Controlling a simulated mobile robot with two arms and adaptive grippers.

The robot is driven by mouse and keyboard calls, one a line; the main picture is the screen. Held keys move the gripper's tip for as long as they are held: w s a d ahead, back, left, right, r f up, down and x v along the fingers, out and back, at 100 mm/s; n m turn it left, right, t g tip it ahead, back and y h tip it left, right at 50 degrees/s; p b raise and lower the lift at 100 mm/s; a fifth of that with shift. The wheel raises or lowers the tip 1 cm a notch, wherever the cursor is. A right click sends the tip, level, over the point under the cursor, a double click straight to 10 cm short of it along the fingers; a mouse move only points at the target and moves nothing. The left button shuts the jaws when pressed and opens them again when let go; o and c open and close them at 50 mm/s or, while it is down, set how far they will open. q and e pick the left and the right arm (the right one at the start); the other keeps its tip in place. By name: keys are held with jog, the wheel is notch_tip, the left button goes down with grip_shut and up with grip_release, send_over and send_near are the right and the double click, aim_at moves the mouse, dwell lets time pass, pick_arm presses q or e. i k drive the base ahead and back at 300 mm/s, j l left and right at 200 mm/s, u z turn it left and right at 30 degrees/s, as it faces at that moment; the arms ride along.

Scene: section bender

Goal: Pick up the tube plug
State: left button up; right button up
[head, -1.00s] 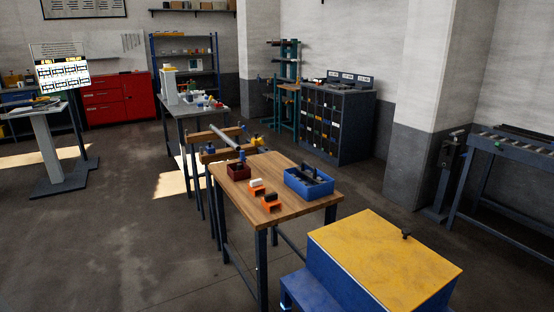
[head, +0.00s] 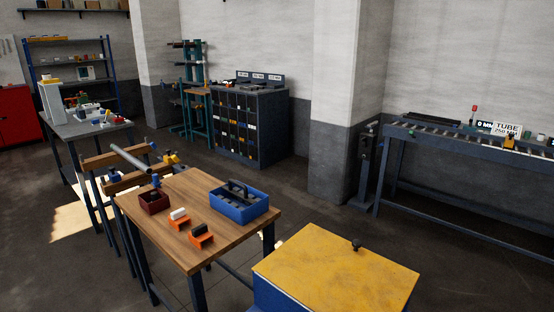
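I cannot pick out the tube plug for certain at this size. A grey tube (head: 130,157) lies across wooden-topped supports behind the table. Neither gripper is in view.
A yellow-topped blue cabinet (head: 335,268) with a black knob stands close in front. A roller bench (head: 470,150) with a tube sign is at the right, past a pillar (head: 340,120). A dark compartment rack (head: 248,122) stands behind. Open floor lies between.

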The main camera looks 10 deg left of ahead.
aim_at(156, 182)
jog(key=i+j, duration=0.2)
jog(key=j, duration=0.15)
jog(key=i+j+z, duration=0.15)
jog(key=i+j, duration=0.25)
jog(key=j, duration=0.25)
jog(key=i+j+z, duration=0.15)
jog(key=j, duration=0.2)
jog(key=i+j, duration=0.2)
jog(key=j, duration=0.2)
jog(key=i+j+z, duration=0.1)
jog(key=j, duration=0.25)
jog(key=i+j+z, duration=0.1)
jog(key=j, duration=0.3)
jog(key=i, duration=0.1)
